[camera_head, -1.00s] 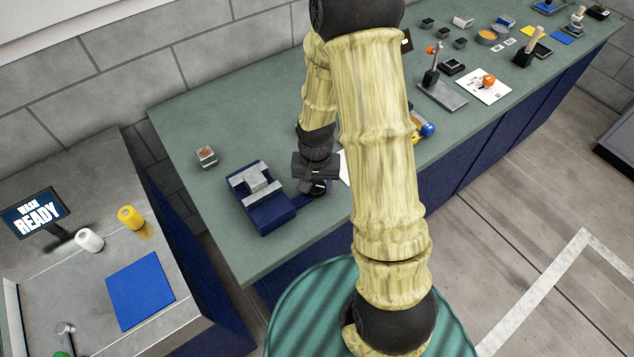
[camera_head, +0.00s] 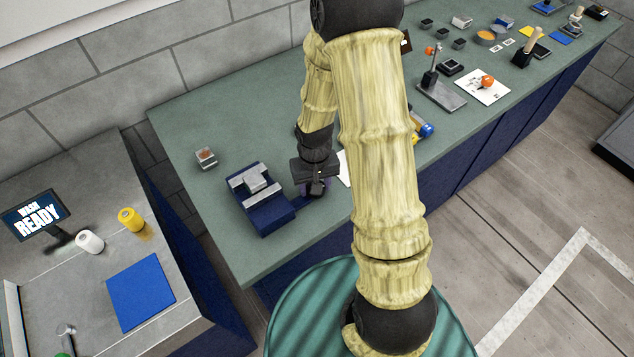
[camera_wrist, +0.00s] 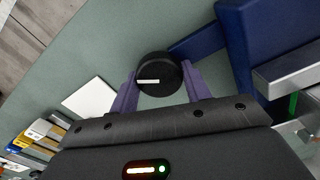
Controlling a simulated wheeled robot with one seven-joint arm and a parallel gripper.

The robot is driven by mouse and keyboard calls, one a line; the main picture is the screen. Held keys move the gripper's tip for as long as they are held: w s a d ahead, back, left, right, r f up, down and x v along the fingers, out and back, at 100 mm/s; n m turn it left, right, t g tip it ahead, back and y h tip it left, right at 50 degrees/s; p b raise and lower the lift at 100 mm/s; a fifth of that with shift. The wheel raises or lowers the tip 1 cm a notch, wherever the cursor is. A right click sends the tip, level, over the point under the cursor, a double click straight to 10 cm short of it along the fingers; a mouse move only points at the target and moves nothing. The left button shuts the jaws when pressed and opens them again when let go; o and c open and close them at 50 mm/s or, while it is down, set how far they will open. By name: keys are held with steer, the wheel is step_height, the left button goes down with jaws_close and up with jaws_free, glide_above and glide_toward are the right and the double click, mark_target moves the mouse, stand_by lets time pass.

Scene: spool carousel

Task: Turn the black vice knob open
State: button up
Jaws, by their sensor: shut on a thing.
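The blue vice (camera_head: 268,215) with grey metal jaws (camera_head: 256,181) stands on the green bench, left of my arm in the head view. In the wrist view its blue body (camera_wrist: 265,40) fills the upper right. The round black knob (camera_wrist: 160,72) with a white pointer line shows between the two purple fingers of my gripper (camera_wrist: 159,85). The fingers are shut on the knob from both sides. The white line lies near horizontal in the wrist view. In the head view my gripper (camera_head: 316,186) is right of the vice and hides the knob.
A small clear box (camera_head: 206,157) stands left of the vice. A white sheet (camera_wrist: 91,98) lies on the bench near my gripper. A steel stand (camera_head: 440,92) and several small items are farther right. The bench's front left is clear.

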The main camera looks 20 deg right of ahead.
steer(key=n+p, duration=0.1)
steer(key=n, duration=0.6)
steer(key=shift+r, duration=0.1)
steer(key=n+p, duration=0.2)
steer(key=n, duration=0.4)
steer(key=shift+n, duration=0.4)
steer(key=n+p, duration=0.2)
steer(key=n, duration=0.3)
steer(key=shift+o, duration=0.2)
steer(key=n+p, duration=0.1)
steer(key=n, duration=0.4)
steer(key=shift+n, duration=0.3)
steer(key=shift+c, duration=0.2)
steer(key=o, duration=1)
